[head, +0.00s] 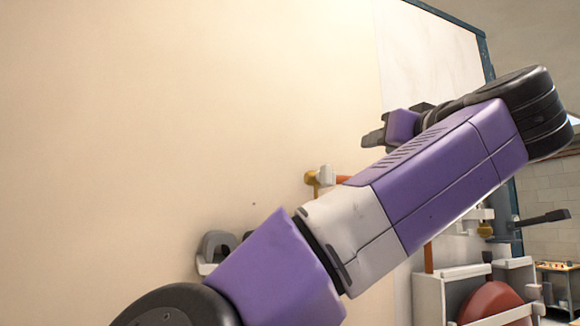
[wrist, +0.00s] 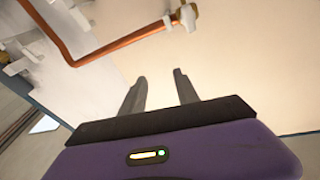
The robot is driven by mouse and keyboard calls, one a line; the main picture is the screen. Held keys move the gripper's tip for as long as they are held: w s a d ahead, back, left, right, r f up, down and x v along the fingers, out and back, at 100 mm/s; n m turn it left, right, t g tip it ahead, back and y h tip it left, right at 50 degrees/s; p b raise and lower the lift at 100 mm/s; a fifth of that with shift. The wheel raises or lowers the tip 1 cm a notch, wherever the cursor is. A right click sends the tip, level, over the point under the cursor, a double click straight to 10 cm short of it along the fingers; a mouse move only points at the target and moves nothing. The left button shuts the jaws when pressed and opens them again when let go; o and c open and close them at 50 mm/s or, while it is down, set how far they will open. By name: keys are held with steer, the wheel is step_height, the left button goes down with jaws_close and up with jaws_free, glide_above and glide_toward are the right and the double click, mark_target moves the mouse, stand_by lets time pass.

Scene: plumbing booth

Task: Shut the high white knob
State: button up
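A white knob (head: 327,175) sits on a brass fitting at the end of a copper pipe on the wall, just left of my arm in the head view. What looks like the same white knob (wrist: 188,16) is at the top of the wrist view, beyond the fingertips. My gripper (head: 374,139) is above and to the right of the knob in the head view, apart from it. In the wrist view my gripper (wrist: 160,78) has its two fingers spread with nothing between them. My arm hides part of the pipe in the head view.
The copper pipe (wrist: 110,45) bends along the wall, with white fittings (wrist: 68,18) at upper left. In the head view, another brass valve (head: 485,229) is at right, above a grey cabinet (head: 430,295) with a red round thing (head: 490,300). The wall at left is mostly bare.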

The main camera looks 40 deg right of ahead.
mark_target(329, 172)
steer(key=w+a+f+n+y, duration=0.3)
steer(key=a+f+n+y, duration=0.1)
steer(key=a, duration=0.1)
steer(key=p+x, duration=0.3)
steer(key=x, duration=0.3)
steer(key=shift+w+a+r, duration=0.1)
steer(key=shift+w, duration=0.2)
steer(key=shift+w+d, duration=0.25)
steer(key=shift+w, duration=0.3)
jaws_close()
